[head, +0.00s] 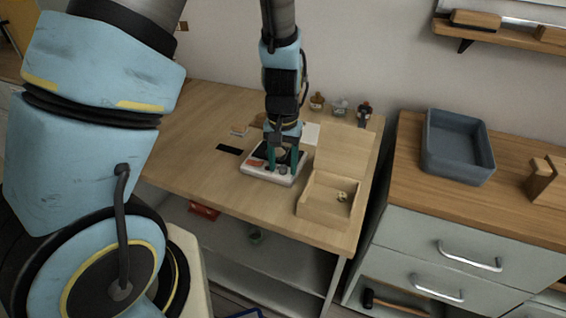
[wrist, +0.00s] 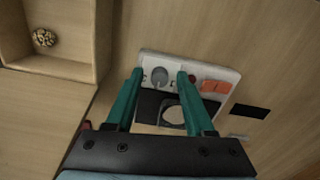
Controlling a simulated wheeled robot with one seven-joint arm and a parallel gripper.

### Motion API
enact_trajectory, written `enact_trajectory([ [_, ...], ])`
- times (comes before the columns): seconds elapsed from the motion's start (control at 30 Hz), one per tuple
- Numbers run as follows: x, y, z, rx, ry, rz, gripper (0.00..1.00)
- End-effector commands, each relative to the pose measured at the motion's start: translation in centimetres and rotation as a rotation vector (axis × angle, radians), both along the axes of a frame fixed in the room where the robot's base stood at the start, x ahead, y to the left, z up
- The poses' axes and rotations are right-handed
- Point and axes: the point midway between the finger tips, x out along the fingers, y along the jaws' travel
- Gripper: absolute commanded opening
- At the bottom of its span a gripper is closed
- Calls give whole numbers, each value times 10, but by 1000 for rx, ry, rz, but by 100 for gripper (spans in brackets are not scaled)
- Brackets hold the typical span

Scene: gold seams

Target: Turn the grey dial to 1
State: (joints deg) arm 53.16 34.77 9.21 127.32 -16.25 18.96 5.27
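The grey dial (wrist: 159,76) is a round knob on a white panel box (wrist: 232,75) that lies on the wooden table. In the wrist view the dial sits between the tips of my gripper (wrist: 160,74), a little beyond them, with a clear gap to each finger. My gripper is open and empty. In the head view my gripper (head: 283,168) is over the white panel (head: 258,172), and the dial is hard to make out there. I cannot read the dial's setting or any numbers around it.
The panel also carries orange-red switches (wrist: 215,86) and a dark red button (wrist: 192,78). An open wooden box (head: 312,208) with a small patterned knob in it stands right of the panel. Small bottles (head: 340,106) stand at the table's back. A black strip (head: 229,149) lies left.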

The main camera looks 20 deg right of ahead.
Motion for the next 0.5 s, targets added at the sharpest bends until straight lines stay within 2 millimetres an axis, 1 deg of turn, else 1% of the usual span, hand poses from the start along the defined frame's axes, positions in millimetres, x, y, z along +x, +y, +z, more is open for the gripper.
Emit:
enact_trajectory([
  [0.03, 0, 0, 0, 0, 0, 0, 46],
  [0.07, 0, 0, 0, 0, 0, 0, 43],
  [0.43, 0, 0, 0, 0, 0, 0, 2],
  [0.5, 0, 0, 0, 0, 0, 0, 0],
])
